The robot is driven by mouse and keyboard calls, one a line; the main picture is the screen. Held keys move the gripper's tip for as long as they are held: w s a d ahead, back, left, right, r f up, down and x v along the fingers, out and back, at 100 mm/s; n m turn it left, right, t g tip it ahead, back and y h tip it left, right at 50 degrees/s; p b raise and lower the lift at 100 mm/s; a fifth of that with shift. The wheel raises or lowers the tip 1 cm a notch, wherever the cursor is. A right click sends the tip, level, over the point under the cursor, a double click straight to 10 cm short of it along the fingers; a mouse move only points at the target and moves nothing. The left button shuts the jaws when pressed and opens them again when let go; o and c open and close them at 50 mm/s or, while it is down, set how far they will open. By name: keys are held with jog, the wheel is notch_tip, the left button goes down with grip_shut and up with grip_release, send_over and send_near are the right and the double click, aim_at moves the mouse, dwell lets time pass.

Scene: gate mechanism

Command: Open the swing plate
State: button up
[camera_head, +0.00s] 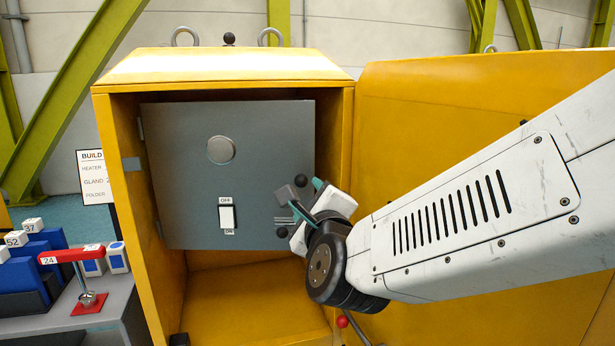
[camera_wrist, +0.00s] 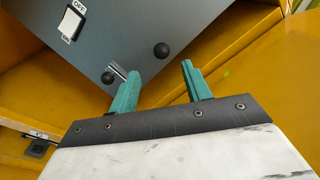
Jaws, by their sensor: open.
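The swing plate (camera_head: 180,180) is a grey panel hung by hinges on its left edge inside the yellow cabinet. It carries a round disc (camera_head: 221,150) and an OFF/ON switch (camera_head: 227,215). A gap shows between its right edge and the cabinet's right wall. Two black ball knobs sit near its right side; the upper (camera_wrist: 161,50) and lower (camera_wrist: 107,78) both show in the wrist view. My gripper (camera_head: 305,193) is at the plate's right edge. Its teal fingers (camera_wrist: 160,70) are open with nothing between them. Whether they touch the plate is unclear.
The yellow cabinet frame (camera_head: 348,170) surrounds the plate. A large yellow door (camera_head: 440,110) stands swung out to the right, behind my arm. A grey bench (camera_head: 60,325) with a red-handled lever (camera_head: 75,255) and blue holders is at left. The space below the plate is clear.

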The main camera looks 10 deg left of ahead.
aim_at(303, 184)
jog(key=x, duration=0.8)
jog(key=shift+w, duration=0.4)
grip_shut()
